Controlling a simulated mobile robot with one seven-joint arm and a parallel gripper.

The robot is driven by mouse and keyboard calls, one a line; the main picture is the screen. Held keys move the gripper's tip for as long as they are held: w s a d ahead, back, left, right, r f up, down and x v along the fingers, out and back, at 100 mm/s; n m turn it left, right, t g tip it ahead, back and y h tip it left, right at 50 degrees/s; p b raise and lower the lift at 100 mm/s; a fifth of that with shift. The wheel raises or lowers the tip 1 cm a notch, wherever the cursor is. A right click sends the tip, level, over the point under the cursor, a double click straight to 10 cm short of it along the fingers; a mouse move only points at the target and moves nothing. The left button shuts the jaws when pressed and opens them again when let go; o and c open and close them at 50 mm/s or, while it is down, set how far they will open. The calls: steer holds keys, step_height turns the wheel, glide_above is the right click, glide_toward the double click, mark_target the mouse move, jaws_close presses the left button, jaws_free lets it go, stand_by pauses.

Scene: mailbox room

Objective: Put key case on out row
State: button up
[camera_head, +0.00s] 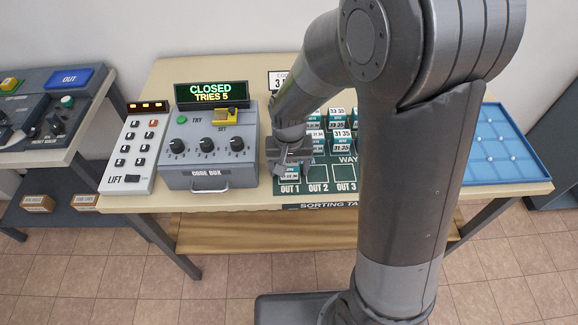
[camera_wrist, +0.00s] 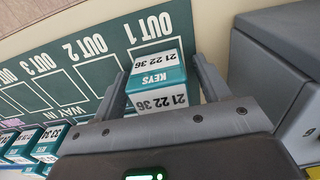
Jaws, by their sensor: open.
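A teal key case (camera_wrist: 158,82) with a white label reading KEYS 21 22 36 stands at the OUT 1 place of the dark green sorting mat (camera_wrist: 70,75). My gripper (camera_wrist: 160,62) is open, with one finger on each side of this case. I cannot tell whether either finger touches it. In the head view my gripper (camera_head: 288,160) is low over OUT 1 and hides most of the case. The OUT 2 and OUT 3 squares look empty in the wrist view. Other teal key cases (camera_head: 341,137) stand in the rows behind; my arm hides part of the mat.
The grey code box (camera_head: 210,148) stands close left of my gripper, its display (camera_head: 211,93) reading CLOSED, TRIES 5. A white LIFT panel (camera_head: 136,150) is farther left. A blue tray (camera_head: 494,150) lies at the table's right end. The table's front edge is near.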

steer(key=shift+r, duration=0.15)
step_height(320, 180, up, 12)
steer(key=shift+r, duration=0.1)
steer(key=s+d+r+t, duration=0.5)
steer(key=s+d+r, duration=0.6)
steer(key=s, duration=0.3)
steer(key=shift+s+d+t, duration=0.25)
steer(key=shift+d+t, duration=0.05)
steer(key=shift+d, duration=0.6)
